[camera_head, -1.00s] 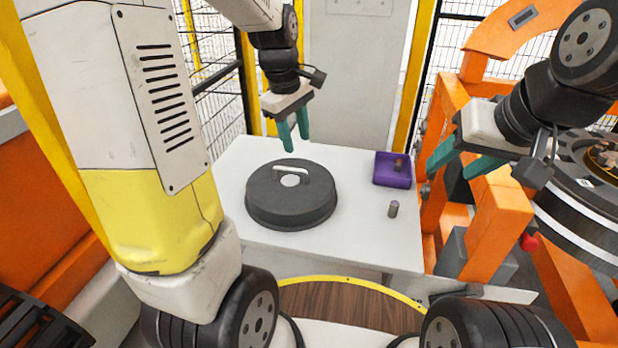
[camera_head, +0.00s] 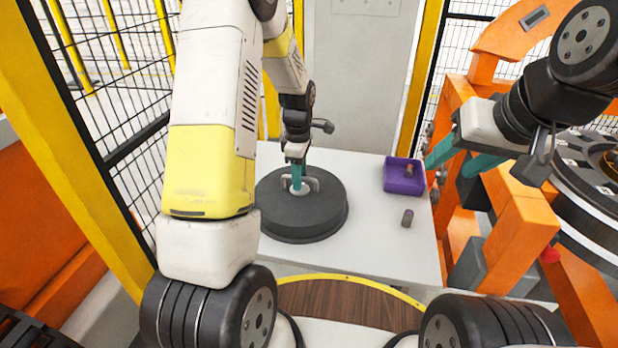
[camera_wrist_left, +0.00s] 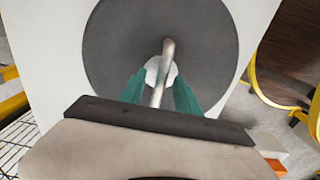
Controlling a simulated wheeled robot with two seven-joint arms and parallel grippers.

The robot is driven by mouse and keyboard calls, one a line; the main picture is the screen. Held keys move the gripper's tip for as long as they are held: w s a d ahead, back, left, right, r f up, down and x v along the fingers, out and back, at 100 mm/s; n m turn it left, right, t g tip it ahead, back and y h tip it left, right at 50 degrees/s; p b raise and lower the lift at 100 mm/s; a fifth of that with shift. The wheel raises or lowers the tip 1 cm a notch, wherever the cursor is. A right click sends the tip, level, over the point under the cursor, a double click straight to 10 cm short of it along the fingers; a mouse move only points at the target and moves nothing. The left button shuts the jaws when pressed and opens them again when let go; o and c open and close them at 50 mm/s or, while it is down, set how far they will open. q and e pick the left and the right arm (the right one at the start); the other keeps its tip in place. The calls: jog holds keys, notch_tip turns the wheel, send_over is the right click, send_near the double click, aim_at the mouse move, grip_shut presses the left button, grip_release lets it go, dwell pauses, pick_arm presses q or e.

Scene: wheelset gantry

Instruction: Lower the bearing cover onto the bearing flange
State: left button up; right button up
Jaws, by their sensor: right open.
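The bearing cover (camera_head: 302,220), a dark grey disc with a light bar handle (camera_head: 313,184), lies flat on the white table. It fills the top of the left wrist view (camera_wrist_left: 115,45). My left gripper (camera_head: 297,178) is down at the handle. In the left wrist view its teal fingers (camera_wrist_left: 160,82) stand open on either side of the handle bar (camera_wrist_left: 166,55), with gaps visible. My right gripper (camera_head: 455,157) is open and empty beside the orange gantry. I cannot clearly make out the bearing flange; the dark wheelset (camera_head: 580,185) at the right edge is partly cut off.
A purple bin (camera_head: 403,188) with a small part inside stands at the table's right back. A small grey cylinder (camera_head: 407,218) stands in front of it. The orange gantry frame (camera_head: 515,225) rises right of the white table (camera_head: 385,255). Yellow-framed mesh fencing is behind.

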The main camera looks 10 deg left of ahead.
pick_arm(q)
jog(key=shift+f, duration=0.4)
jog(key=shift+f, duration=0.25)
dwell(0.4)
grip_shut()
dwell(1.3)
